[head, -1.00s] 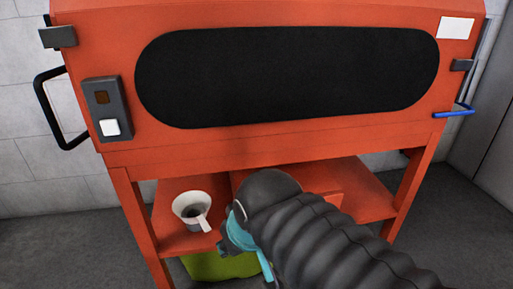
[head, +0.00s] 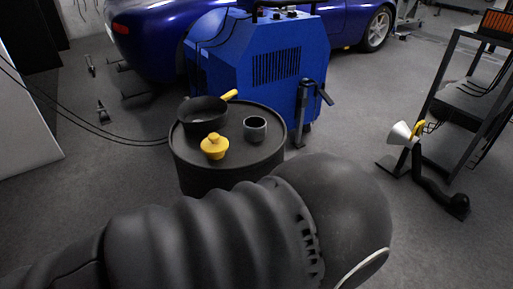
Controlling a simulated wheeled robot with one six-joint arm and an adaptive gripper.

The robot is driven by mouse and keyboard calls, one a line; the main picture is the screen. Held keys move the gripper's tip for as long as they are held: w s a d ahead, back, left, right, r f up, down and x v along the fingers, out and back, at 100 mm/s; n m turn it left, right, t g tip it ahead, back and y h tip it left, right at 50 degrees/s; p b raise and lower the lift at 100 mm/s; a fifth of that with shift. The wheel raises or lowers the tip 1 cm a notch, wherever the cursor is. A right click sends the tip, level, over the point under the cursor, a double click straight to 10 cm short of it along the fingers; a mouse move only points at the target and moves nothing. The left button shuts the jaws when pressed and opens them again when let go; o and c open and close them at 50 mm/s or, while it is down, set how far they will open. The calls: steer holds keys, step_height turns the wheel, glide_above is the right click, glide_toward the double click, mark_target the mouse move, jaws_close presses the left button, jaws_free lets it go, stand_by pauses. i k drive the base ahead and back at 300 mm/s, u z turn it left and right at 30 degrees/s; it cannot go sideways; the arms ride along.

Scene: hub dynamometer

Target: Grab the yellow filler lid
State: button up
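The yellow filler lid (head: 214,148), round with a knob on top, sits near the front edge of a round black drum top (head: 238,166). A dark pan (head: 203,115) with a yellow handle stands just behind it, and a grey cup (head: 255,129) stands to its right. My dark, ribbed arm crosses the foreground in front of the drum and hides the drum's lower part. My gripper is out of view, so its state does not show.
A blue machine (head: 262,65) stands right behind the drum, with a blue car (head: 160,40) beyond. A black rack (head: 475,100) and a white cone (head: 400,133) on a dark stand are at right. Cables cross the floor at left; floor right of the drum is clear.

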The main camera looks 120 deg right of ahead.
mark_target(215, 145)
steer(key=z, duration=4.5)
steer(key=k, duration=0.2)
steer(key=z, duration=0.5)
